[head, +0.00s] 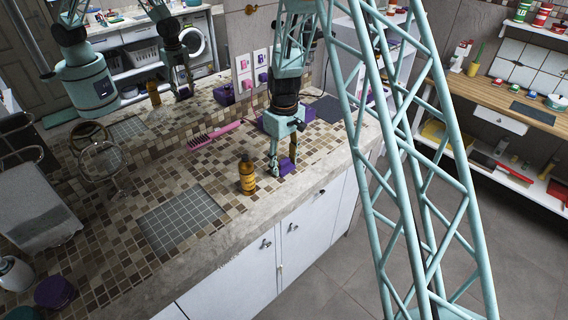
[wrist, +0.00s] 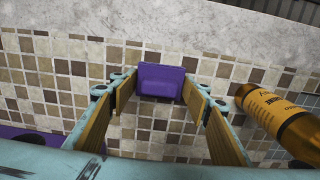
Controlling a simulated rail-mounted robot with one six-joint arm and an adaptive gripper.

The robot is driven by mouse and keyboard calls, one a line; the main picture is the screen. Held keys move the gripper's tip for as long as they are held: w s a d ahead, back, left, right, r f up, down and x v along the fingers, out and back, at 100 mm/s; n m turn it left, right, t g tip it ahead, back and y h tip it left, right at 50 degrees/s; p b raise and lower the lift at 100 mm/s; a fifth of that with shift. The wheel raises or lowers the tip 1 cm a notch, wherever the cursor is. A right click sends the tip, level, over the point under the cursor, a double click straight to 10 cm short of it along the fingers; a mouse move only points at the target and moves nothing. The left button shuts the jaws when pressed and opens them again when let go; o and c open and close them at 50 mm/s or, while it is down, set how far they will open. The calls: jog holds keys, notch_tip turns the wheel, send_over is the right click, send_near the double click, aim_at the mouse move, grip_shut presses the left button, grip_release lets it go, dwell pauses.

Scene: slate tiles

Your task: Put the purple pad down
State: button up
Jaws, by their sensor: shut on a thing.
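The purple pad (head: 287,166) is between the fingertips of my gripper (head: 282,168), low over the tiled counter (head: 205,170) near its front edge. In the wrist view the pad (wrist: 160,82) is a small purple block, held at its two sides by the fingertips. My gripper is shut on it. Tiles show around the pad, but I cannot tell whether its underside touches the counter. The amber bottle (head: 247,175) stands upright just left of my gripper in the head view; it also shows at the right in the wrist view (wrist: 278,118).
A pink comb (head: 214,133) lies behind the bottle. A grey gridded mat (head: 180,218) lies left of it on the counter. A round mirror (head: 103,165) stands farther left. The counter's pale front edge (head: 225,252) drops to white cabinets.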

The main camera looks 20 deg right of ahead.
aim_at(284, 160)
jog(key=o, duration=0.9)
jog(key=shift+r, duration=0.1)
notch_tip(284, 160, up, 12)
jog(key=shift+p, duration=0.5)
jog(key=shift+r, duration=0.15)
dwell(0.6)
